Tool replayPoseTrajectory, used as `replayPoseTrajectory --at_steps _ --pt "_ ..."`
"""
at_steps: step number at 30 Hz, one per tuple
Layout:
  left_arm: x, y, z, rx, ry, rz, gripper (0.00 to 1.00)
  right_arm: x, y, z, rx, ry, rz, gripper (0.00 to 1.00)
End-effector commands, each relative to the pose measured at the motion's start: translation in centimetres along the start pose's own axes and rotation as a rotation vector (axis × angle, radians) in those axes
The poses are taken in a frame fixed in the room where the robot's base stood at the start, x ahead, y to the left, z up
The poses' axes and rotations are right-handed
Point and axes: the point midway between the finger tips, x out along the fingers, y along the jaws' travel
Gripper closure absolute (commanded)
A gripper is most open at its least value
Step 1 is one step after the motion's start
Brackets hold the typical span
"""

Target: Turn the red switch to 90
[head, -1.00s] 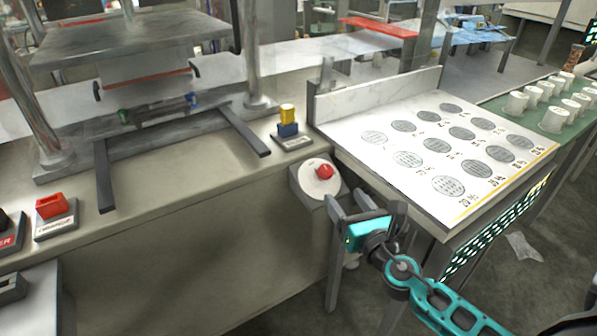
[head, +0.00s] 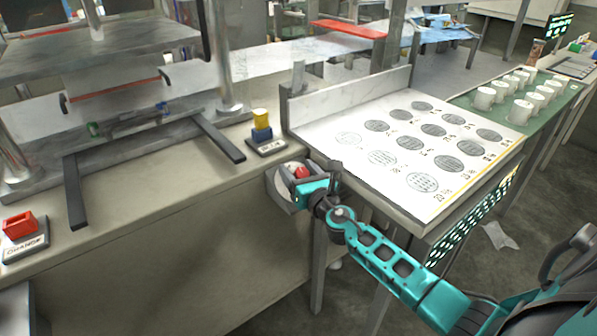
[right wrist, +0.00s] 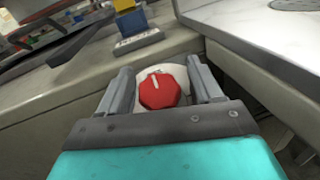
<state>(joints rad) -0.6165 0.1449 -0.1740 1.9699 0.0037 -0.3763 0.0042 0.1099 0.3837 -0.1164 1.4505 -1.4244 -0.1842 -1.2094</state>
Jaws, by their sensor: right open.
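The red switch (head: 302,172) is a red knob on a round pale plate, on a grey housing at the bench's front edge. In the right wrist view the red switch (right wrist: 159,90) is an octagonal knob with a white pointer mark towards its upper edge, slightly left. My right gripper (head: 291,180) is at the switch and partly hides its plate. In the wrist view the right gripper (right wrist: 163,85) is open, with one finger on each side of the knob and visible gaps to both. My left gripper is not in view.
A yellow and blue switch (head: 262,128) stands on the bench behind the knob. A white sloped board (head: 400,150) with grey discs is close on the right. A red switch block (head: 19,226) is at far left. White cups (head: 485,98) stand on a green surface (head: 470,103).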

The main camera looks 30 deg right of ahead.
Motion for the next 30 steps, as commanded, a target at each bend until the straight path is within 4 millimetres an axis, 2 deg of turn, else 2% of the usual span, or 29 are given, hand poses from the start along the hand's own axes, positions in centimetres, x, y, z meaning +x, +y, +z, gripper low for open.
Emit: replayPoseTrajectory --at_steps 9,24,30 --pt "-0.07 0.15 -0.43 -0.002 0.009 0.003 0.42 0.18 0.02 -0.01 0.0 0.001 0.0 0.36" --pt "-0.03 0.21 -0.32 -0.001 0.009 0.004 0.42 0.16 0.01 0.0 0.0 0.0 0.0 0.84" --pt "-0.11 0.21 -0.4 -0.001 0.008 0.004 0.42 0.16 0.01 0.05 0.005 0.0 -0.008 0.86"
